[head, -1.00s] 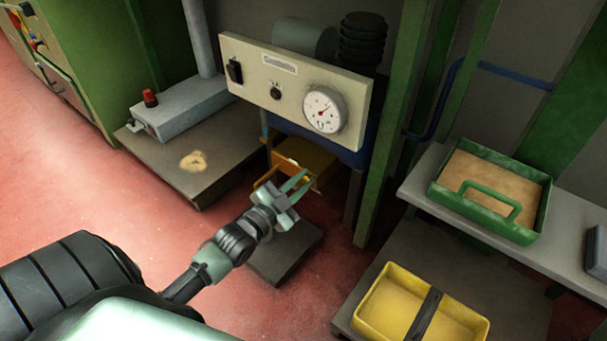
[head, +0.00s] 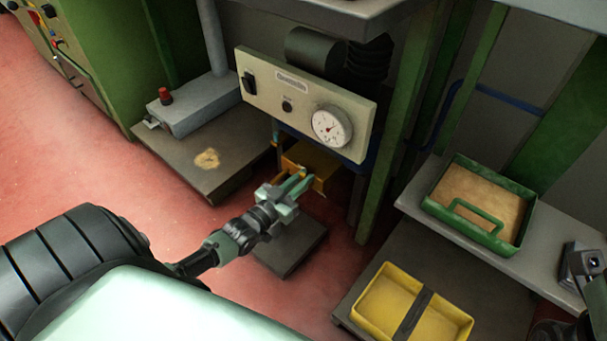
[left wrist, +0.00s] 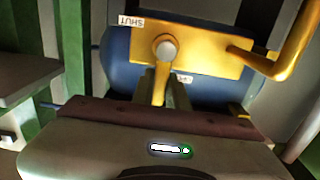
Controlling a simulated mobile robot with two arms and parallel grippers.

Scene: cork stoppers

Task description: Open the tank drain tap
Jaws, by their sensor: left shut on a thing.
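The drain tap shows in the left wrist view as a yellow plate (left wrist: 203,54) with a round grey pivot bolt, in front of the blue tank (left wrist: 116,68). A narrow yellow lever (left wrist: 160,84) runs from the bolt down toward my gripper. A white label reading SHUT (left wrist: 131,22) is left of the bolt; another label below it is partly hidden. My left gripper (head: 298,182) is shut on the lever, its fingers partly hidden by the gripper body in the wrist view. In the head view, yellow parts (head: 318,160) show under the gauge panel.
A bent yellow pipe (left wrist: 292,48) is right of the plate. The panel (head: 300,95) with a dial gauge (head: 331,126) is above the tap. A green post (head: 384,180) stands to the right. A yellow tray (head: 384,302) and a green tray (head: 450,210) are further right.

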